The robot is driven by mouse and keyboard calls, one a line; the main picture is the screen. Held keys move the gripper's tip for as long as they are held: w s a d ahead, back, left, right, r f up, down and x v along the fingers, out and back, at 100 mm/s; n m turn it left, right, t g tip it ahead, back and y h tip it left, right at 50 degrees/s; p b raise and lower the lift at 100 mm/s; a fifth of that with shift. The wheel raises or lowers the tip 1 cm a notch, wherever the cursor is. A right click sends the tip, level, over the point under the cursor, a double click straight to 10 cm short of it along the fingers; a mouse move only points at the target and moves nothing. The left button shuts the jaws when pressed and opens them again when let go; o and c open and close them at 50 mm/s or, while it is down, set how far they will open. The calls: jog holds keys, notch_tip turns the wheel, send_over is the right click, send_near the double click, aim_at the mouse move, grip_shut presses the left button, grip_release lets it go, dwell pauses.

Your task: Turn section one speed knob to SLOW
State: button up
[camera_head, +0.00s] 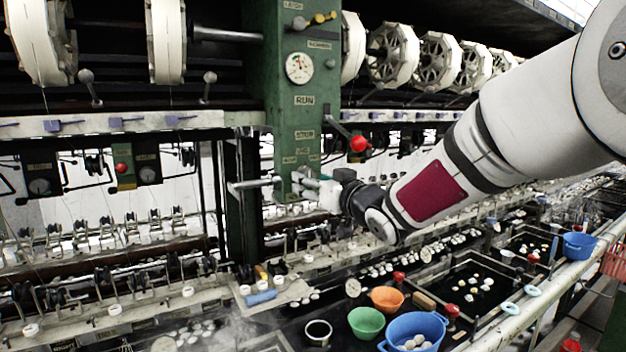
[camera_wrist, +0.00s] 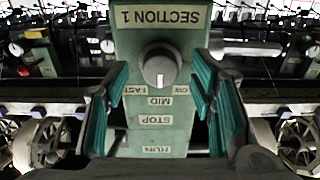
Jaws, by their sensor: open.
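The section one speed knob (camera_wrist: 160,65) is a dark round knob on the green post, under an upside-down SECTION 1 label (camera_wrist: 159,16) in the wrist view. Its white mark points down in that view, towards the MID label (camera_wrist: 159,101). The FAST label (camera_wrist: 138,90) is at left; the SLOW label (camera_wrist: 183,90) at right is partly hidden by a finger. My gripper (camera_wrist: 161,72) is open, its teal-padded fingers either side of the knob, with gaps visible. In the head view my gripper (camera_head: 312,188) is at the lower post and hides the knob.
The green post (camera_head: 290,130) carries a gauge (camera_head: 299,68) and a red-knobbed lever (camera_head: 359,144) beside my arm. A horizontal bar (camera_head: 252,184) juts out left of my gripper.

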jog(key=shift+x, duration=0.9)
jog(key=c, duration=1.1)
jog(key=shift+c, duration=0.2)
jog(key=shift+n+b, duration=0.3)
jog(key=n+b, duration=0.8)
jog(key=shift+r, duration=0.15)
jog(key=shift+r+n, duration=0.1)
jog(key=shift+n, duration=0.2)
